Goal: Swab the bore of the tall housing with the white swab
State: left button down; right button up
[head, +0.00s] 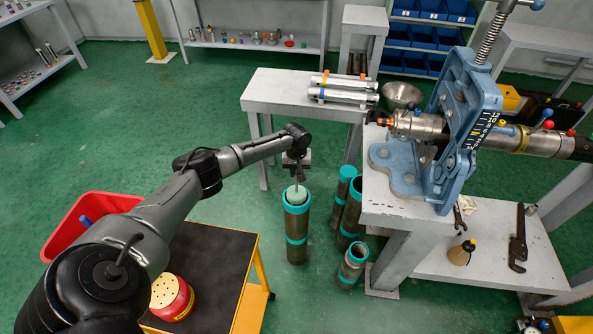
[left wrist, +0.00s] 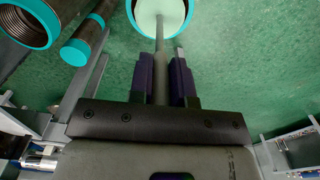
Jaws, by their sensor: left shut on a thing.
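The tall housing (head: 297,235) is a dark, brownish tube with teal bands, standing upright on the green floor. The white swab (head: 297,193) has a pale round head at the housing's top opening, inside the teal rim. The swab also shows in the left wrist view (left wrist: 160,15), with its grey rod running back between my fingers. My left gripper (head: 297,160) is above the housing, shut on the rod; its dark fingers show in the left wrist view (left wrist: 162,80). How deep the head sits in the bore is hard to tell. My right gripper is not in view.
A black-topped cart (head: 215,270) and a red bin (head: 70,225) are at the left. Green floor is clear behind the housing.

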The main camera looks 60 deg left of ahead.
aim_at(296, 177)
pick_arm(q)
jog(key=shift+f, duration=0.75)
jog(key=shift+f+b, duration=0.7)
jog(key=shift+f, duration=0.2)
jog(key=shift+f+b, duration=0.3)
jog(key=shift+f, duration=0.4)
jog(key=shift+r+n+p, duration=0.4)
jog(key=shift+n+p, duration=0.2)
jog(key=shift+p, duration=0.55)
jog(key=shift+r+n+p, duration=0.65)
jog(key=shift+n+p, duration=0.55)
jog(key=shift+p, duration=0.6)
jog(key=shift+r+n+p, duration=0.1)
jog(key=shift+n+p, duration=0.2)
jog(key=shift+p, duration=0.05)
